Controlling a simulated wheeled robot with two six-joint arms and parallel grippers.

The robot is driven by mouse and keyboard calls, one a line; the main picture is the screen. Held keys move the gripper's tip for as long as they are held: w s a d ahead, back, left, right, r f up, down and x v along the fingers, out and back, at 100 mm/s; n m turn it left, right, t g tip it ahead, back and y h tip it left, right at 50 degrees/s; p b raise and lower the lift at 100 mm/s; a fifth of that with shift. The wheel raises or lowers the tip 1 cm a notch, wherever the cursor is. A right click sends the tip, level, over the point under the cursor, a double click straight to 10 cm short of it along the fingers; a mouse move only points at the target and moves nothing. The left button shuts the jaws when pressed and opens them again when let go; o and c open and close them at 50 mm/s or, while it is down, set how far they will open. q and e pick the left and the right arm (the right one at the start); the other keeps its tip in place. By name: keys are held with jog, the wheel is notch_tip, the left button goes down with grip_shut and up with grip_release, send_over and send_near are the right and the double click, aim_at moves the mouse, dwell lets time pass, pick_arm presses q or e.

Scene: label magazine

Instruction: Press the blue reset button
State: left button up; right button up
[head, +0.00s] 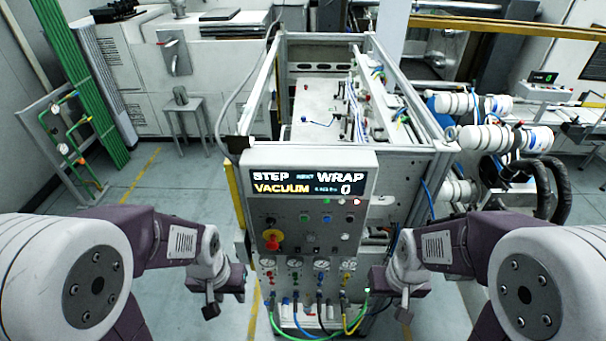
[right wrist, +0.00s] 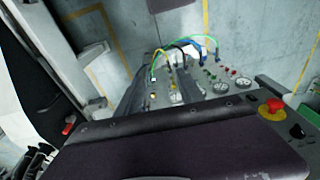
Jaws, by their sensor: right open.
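A grey control panel (head: 290,205) stands in the middle of the head view, with a lit display reading STEP, WRAP and VACUUM 0. My left gripper (head: 225,303) is open and empty, low and left of the panel. My right gripper (head: 390,303) is open and empty, low and right of it.
Pressure gauges (head: 295,265) and coloured hoses (head: 320,325) hang below the panel between my grippers. A framed machine (head: 315,100) stands behind the panel. White rollers (head: 500,138) are at the right. Grey floor (head: 180,190) is free at the left.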

notch_tip(320, 180, up, 6)
jog(key=shift+a+f+p, duration=0.1)
jog(key=shift+f+p, duration=0.05)
jog(key=shift+p, duration=0.8)
jog(key=shift+w+a, duration=0.15)
jog(key=shift+a, duration=0.05)
jog(key=shift+c, duration=1.2)
jog(key=c, duration=0.5)
grip_shut()
pick_arm(q)
notch_tip(320, 180, up, 6)
jog(key=shift+f, duration=0.2)
pick_arm(e)
jog(key=shift+s+d, duration=0.2)
jog(key=shift+d, duration=0.15)
pick_arm(q)
jog(key=shift+w+a, duration=0.15)
jog(key=shift+a, duration=0.05)
pick_arm(e)
jog(key=shift+w+a, duration=0.15)
jog(key=shift+a, duration=0.1)
